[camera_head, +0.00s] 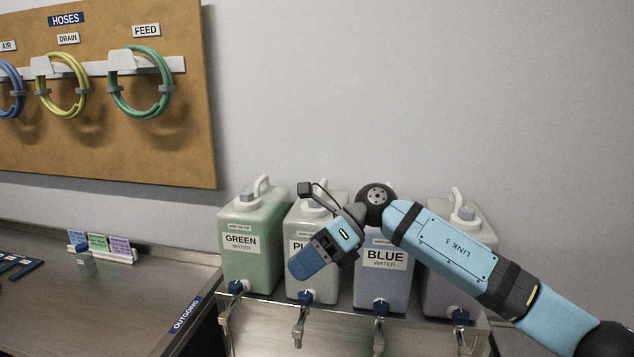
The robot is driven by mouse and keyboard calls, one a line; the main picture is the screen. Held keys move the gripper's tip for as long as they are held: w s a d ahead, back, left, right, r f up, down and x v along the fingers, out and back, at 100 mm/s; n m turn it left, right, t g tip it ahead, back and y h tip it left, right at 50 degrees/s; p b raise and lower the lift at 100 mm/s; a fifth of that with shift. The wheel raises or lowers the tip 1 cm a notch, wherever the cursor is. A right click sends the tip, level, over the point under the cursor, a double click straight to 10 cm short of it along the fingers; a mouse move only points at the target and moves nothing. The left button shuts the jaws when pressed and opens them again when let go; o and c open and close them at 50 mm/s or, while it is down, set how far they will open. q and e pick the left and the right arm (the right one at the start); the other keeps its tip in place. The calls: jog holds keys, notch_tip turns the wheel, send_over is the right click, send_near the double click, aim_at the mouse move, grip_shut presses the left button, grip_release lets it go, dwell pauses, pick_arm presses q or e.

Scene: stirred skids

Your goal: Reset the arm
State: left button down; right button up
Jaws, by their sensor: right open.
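My right arm comes in from the lower right and reaches left across the row of jugs. My right gripper (303,265) is in front of the second jug (304,225) and partly hides its label, of which only the first letters show. The gripper is open, and I see nothing held in it. I cannot tell whether it touches the jug. My left gripper is not in view.
A green-water jug (262,270), a blue-water jug (383,290) and a mostly hidden jug (445,299) share the shelf, with taps in front. A steel table (130,300) with a small bottle (86,264) lies left. A hose board (110,165) hangs above.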

jog(key=s+d+f+n+t+p, duration=0.3)
jog(key=d+f+n+t, duration=0.3)
jog(key=f+n+t, duration=0.8)
jog(key=s+d+f+n+t+p, duration=0.4)
jog(key=n+t, duration=0.5)
jog(key=n, duration=1)
jog(key=s+d+f+m+g+h, duration=0.3)
jog(key=s+d+f+m+h, duration=0.1)
jog(key=s+f, duration=0.4)
jog(key=s+d+f+m+g+h, duration=0.3)
jog(key=s+d+f+m+h, duration=0.1)
jog(key=s+d+f, duration=0.4)
jog(key=s+f+m+p, duration=0.1)
jog(key=s, duration=0.1)
jog(key=shift+s+f+m, duration=0.15)
jog(key=shift+s+m, duration=0.15)
jog(key=shift+m, duration=0.1)
